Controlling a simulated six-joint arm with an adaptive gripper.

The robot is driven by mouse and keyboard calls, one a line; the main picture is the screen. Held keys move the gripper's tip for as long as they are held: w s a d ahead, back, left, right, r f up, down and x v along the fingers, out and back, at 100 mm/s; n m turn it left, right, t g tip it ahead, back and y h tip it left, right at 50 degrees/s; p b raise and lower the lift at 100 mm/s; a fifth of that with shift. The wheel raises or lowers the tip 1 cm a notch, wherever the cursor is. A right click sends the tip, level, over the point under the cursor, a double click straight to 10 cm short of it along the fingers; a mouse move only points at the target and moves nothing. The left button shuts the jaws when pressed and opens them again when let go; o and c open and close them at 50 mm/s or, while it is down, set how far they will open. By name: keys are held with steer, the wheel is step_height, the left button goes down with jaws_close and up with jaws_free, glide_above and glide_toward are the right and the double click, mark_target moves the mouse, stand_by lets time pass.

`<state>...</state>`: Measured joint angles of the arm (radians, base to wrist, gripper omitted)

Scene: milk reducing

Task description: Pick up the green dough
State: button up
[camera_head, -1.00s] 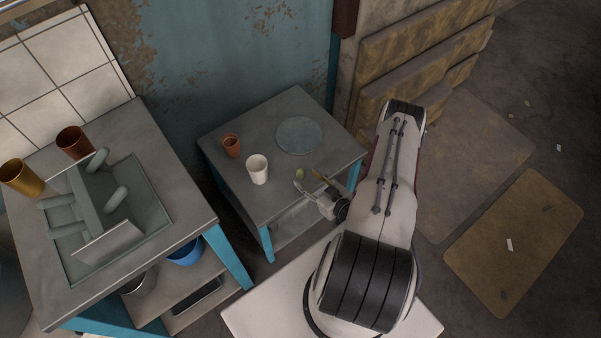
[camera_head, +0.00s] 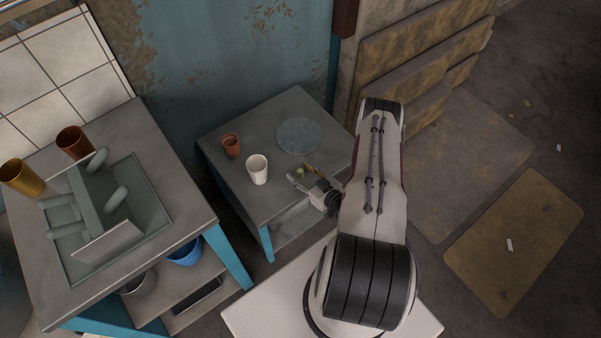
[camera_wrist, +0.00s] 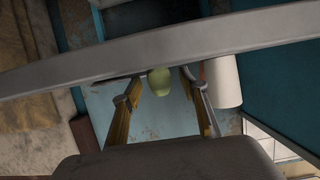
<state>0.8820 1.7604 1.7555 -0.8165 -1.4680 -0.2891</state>
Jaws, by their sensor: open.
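The green dough (camera_head: 299,173) is a small rounded lump on the grey table, right of the white cup. In the wrist view the dough (camera_wrist: 160,82) shows between the far ends of the two finger tips. My gripper (camera_head: 302,171) reaches in from the lower right and is open, with one finger on each side of the dough. In the wrist view my gripper (camera_wrist: 159,84) shows a clear gap between each finger and the dough. The fingers partly hide the dough in the head view. I cannot tell how high the tips are above the table.
A white cup (camera_head: 257,170) stands close left of my gripper and shows beside the right finger in the wrist view (camera_wrist: 223,84). A brown cup (camera_head: 231,146) and a flat grey disc (camera_head: 299,135) are farther back on the grey table (camera_head: 262,118). A bench (camera_head: 165,163) stands left.

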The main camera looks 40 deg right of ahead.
mark_target(300, 170)
steer(key=shift+w+f, duration=0.1)
steer(key=shift+w, duration=0.15)
stand_by(0.3)
steer(key=c, duration=1)
steer(key=shift+r, duration=5)
